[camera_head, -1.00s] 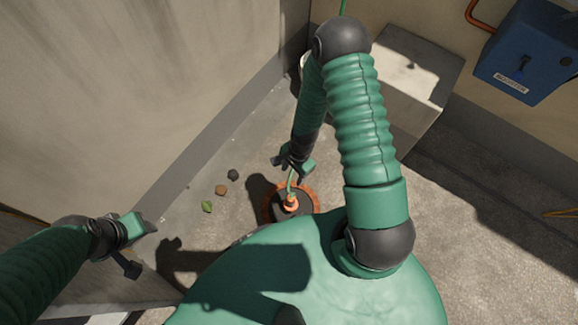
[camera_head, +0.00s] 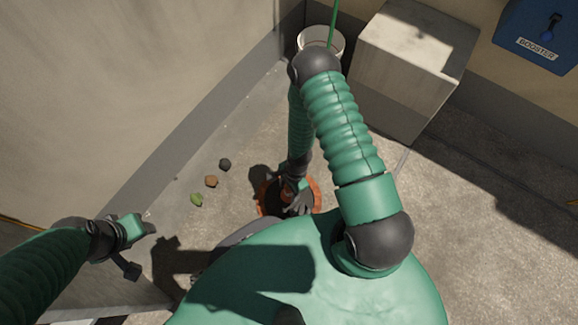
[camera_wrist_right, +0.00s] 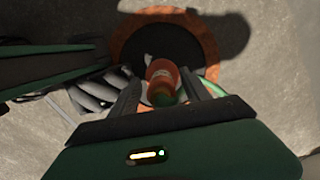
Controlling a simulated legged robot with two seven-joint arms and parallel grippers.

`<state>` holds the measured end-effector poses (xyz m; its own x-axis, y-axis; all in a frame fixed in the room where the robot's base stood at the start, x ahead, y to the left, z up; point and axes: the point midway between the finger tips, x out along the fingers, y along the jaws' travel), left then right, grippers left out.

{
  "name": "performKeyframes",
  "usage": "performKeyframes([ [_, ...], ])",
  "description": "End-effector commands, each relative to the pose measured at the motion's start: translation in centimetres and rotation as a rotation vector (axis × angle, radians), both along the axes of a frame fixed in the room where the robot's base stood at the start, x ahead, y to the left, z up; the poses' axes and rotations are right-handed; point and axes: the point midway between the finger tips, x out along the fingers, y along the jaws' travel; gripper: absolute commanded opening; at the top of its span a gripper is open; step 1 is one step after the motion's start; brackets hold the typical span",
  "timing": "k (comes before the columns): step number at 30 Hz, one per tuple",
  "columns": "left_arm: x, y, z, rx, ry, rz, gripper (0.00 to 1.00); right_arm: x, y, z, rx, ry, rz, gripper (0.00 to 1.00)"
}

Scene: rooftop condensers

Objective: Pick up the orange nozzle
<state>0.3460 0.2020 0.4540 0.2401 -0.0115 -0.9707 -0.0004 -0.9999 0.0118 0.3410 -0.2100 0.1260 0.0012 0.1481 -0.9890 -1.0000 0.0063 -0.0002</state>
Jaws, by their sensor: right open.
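The orange nozzle (camera_wrist_right: 163,80) stands up between the two dark fingers of my right gripper (camera_wrist_right: 161,74) in the right wrist view. The fingers are open, one on each side of it; I cannot tell whether either touches it. In the head view my right gripper (camera_head: 298,196) is low over a round black disc with an orange rim (camera_head: 266,203), and mostly hides the nozzle. My left gripper (camera_head: 138,229) is far to the left, away from the nozzle; its fingers are too small to read.
A white bucket (camera_head: 321,41) and a pale box (camera_head: 412,68) stand at the back. A blue box marked BOOSTER (camera_head: 540,38) is on the wall. The floor at right is clear.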

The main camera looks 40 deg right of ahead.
Motion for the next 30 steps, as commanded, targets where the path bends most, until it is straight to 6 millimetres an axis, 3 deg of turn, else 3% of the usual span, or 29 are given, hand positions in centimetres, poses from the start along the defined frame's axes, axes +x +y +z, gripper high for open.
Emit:
performKeyframes([
  [1,0.01,-0.01,-1.38,0.0,0.0,0.0,0.5,0.08,0.19,-1.55,0.0,-0.001,0.003,0.55],
  [2,0.01,-0.01,-1.52,0.0,0.0,0.0,0.5,0.1,0.24,-1.76,0.0,-0.001,0.003,0.55],
  [10,0.03,-0.01,-1.29,0.0,0.0,0.0,0.5,0.11,0.29,-1.66,0.002,-0.002,0.001,0.55],
  [23,0.02,-0.01,-1.3,0.0,0.0,0.0,0.5,0.09,0.3,-1.64,0.001,-0.001,0.001,0.0],
  [30,0.02,-0.01,-1.3,0.0,0.0,0.0,0.5,0.09,0.29,-1.63,0.001,-0.002,0.001,0.0],
])
